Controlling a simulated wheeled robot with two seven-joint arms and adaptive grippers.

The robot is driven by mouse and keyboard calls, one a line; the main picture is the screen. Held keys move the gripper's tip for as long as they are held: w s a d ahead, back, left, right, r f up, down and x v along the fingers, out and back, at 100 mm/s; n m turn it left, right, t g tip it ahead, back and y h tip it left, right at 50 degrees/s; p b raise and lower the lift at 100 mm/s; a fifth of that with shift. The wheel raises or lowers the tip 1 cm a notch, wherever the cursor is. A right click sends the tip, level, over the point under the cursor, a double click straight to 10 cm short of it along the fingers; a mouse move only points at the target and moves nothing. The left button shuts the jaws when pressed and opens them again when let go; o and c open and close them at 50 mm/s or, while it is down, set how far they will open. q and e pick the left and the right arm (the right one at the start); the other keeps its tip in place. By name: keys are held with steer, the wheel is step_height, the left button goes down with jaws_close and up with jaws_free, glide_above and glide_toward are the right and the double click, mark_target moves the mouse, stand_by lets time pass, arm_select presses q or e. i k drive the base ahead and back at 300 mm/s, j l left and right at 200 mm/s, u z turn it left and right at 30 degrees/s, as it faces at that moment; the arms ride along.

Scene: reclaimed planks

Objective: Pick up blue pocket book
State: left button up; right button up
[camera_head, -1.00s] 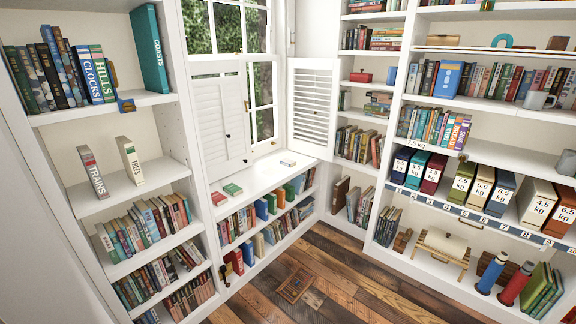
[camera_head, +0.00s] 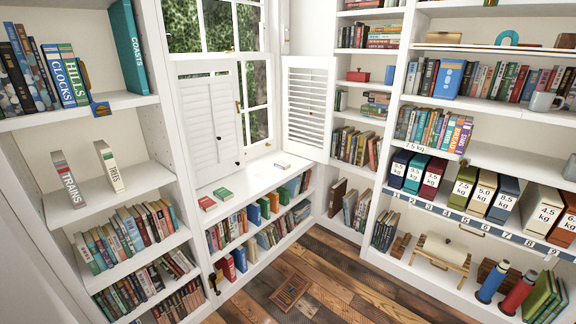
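Neither gripper is in view. Several blue books show, and I cannot tell for sure which is the blue pocket book. A small thin book with a pale top and a bluish edge (camera_head: 282,166) lies flat on the white window bench (camera_head: 250,182). A larger blue book (camera_head: 447,79) stands cover-out before a row of books on the right shelves. Blue books also stand in the rows under the bench.
White bookshelves (camera_head: 168,178) stand close at the left and along the right. A louvred shutter (camera_head: 306,108) stands open above the bench. The plank floor is clear except for a square wooden panel (camera_head: 290,291). Weight-labelled boxes (camera_head: 480,193) fill a right shelf.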

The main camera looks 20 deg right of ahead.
mark_target(275, 164)
steer(key=i+l+z, duration=0.3)
steer(key=i+l, duration=0.9)
steer(key=l, duration=0.4)
steer(key=i+l+z, duration=0.3)
steer(key=i+l, duration=1)
